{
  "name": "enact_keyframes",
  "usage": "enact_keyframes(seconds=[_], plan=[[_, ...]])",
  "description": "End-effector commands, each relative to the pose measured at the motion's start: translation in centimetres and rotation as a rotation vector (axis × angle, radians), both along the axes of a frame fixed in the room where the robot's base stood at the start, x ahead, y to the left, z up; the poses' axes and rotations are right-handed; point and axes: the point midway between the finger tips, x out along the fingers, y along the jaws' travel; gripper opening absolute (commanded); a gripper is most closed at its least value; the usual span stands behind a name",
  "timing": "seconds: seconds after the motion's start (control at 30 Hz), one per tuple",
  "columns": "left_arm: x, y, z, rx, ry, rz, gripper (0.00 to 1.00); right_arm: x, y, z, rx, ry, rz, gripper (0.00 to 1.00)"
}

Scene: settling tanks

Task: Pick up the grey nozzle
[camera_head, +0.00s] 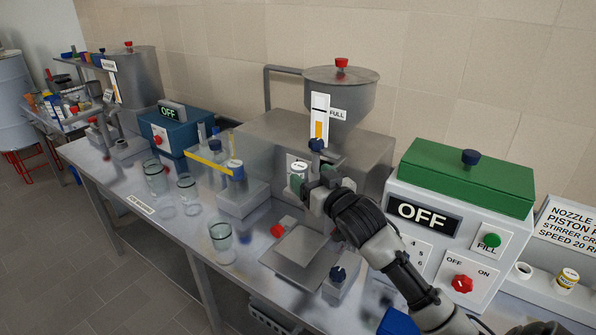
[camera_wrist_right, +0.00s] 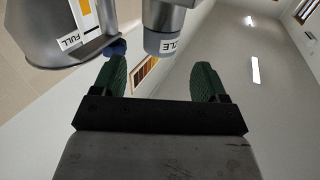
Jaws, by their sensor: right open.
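The grey nozzle (camera_wrist_right: 165,30) is a grey cylinder with a white label ending in "ZLE". In the right wrist view it hangs at the top centre, beyond and between the fingertips, apart from them. My right gripper (camera_wrist_right: 160,80) is open, with green finger pads spread and nothing between them. In the head view my right gripper (camera_head: 311,181) is in front of the steel filling machine, below its hopper (camera_head: 341,92). There, the hand and wrist hide much of the area around the nozzle. My left gripper is not in view.
A blue knob (camera_wrist_right: 115,47) is close to the left finger in the wrist view. Below the hand is a steel plate (camera_head: 298,250) with a red knob (camera_head: 277,230). Glass jars (camera_head: 221,236) stand to the left. A green-topped control box (camera_head: 460,220) stands right, reading OFF.

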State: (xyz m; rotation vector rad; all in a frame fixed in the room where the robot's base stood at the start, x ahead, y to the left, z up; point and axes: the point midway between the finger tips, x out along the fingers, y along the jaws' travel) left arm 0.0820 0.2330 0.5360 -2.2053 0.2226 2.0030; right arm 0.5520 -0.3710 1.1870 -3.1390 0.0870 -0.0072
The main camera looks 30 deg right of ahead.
Motion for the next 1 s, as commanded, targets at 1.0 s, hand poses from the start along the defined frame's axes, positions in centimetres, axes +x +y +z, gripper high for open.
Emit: enact_keyframes(seconds=[1.0], plan=[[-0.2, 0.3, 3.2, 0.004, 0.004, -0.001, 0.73, 7.3, -0.4, -0.2, -0.002, 0.004, 0.000, 0.60]])
